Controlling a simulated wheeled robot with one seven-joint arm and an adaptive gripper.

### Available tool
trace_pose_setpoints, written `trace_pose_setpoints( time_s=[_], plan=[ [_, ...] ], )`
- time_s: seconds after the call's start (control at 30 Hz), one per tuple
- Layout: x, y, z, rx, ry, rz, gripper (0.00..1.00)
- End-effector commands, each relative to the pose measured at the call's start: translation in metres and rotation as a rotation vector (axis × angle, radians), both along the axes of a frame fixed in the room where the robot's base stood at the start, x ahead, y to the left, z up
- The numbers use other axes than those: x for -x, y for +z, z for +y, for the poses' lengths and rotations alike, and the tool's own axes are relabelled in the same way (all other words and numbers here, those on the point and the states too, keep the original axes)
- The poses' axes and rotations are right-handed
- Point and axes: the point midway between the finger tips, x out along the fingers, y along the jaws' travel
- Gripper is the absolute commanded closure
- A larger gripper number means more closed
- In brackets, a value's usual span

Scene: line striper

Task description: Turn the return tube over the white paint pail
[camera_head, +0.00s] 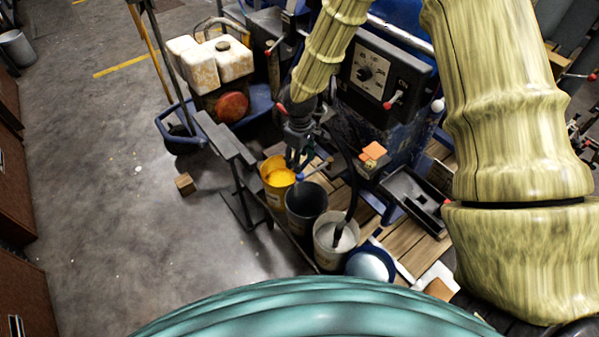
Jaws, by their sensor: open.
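The white paint pail (326,256) stands on the wooden deck, with pale paint inside and a thick black hose (350,185) dipping into it. A thin tube with a blue part (314,170), which looks like the return tube, juts out beside my gripper above the gap between the yellow and dark pails. It is not over the white pail. My gripper (297,160) is open, pointing down at the tube's near end by the yellow pail's rim. Its fingers are small and dark here, so I cannot tell whether they touch the tube.
A yellow paint pail (276,193) and a dark pail (304,212) stand in a row with the white one. A blue-rimmed lid or bucket (370,264) sits right of it. The machine's control box (378,70) rises behind. Open concrete floor lies left.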

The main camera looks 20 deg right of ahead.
Motion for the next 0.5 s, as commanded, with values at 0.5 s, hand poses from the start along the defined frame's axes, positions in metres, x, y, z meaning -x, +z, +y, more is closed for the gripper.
trace_pose_setpoints(
  time_s=[0.5],
  plan=[
    [0.001,-0.063,0.000,0.001,0.000,0.002,0.51]
  ],
)
